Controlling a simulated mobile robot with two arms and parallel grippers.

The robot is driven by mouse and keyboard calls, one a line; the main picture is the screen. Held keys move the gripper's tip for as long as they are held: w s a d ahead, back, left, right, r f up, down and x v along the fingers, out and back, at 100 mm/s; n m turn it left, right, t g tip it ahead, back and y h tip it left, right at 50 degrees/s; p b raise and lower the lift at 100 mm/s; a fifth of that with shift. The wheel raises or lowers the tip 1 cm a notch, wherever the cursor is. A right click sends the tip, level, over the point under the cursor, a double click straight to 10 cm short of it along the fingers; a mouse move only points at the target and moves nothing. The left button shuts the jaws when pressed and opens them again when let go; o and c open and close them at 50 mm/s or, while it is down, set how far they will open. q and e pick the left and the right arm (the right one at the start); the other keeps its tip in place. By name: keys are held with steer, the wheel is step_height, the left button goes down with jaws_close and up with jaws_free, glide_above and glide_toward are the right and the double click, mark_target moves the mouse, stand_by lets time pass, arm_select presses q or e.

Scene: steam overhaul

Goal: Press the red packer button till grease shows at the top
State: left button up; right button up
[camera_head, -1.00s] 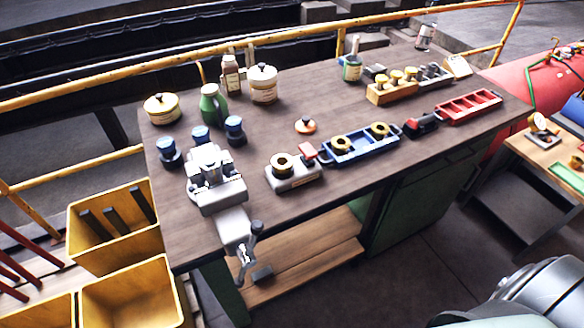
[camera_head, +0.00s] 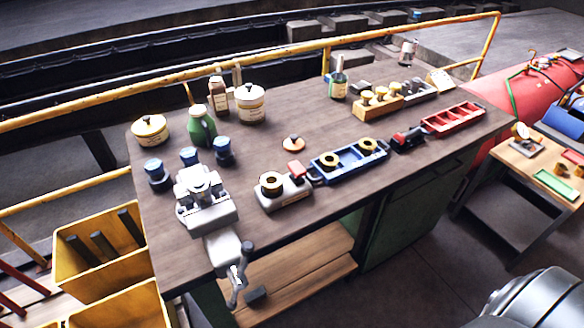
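The packer appears to be a grey block (camera_head: 285,197) on the workbench, with a brass ring (camera_head: 271,184) on its top. A red button (camera_head: 296,169) sits at its back right corner, close to the blue tray. The ring's dark opening is too small in the picture to tell whether grease shows at the top.
A grey vise (camera_head: 204,200) stands left of the packer. A blue tray (camera_head: 348,160) with brass rings lies right of it, then a red tray (camera_head: 453,119). Cans and bottles stand at the back left. Yellow bins (camera_head: 95,250) stand left of the bench (camera_head: 240,150).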

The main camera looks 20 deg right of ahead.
jaws_close()
stand_by(1.6)
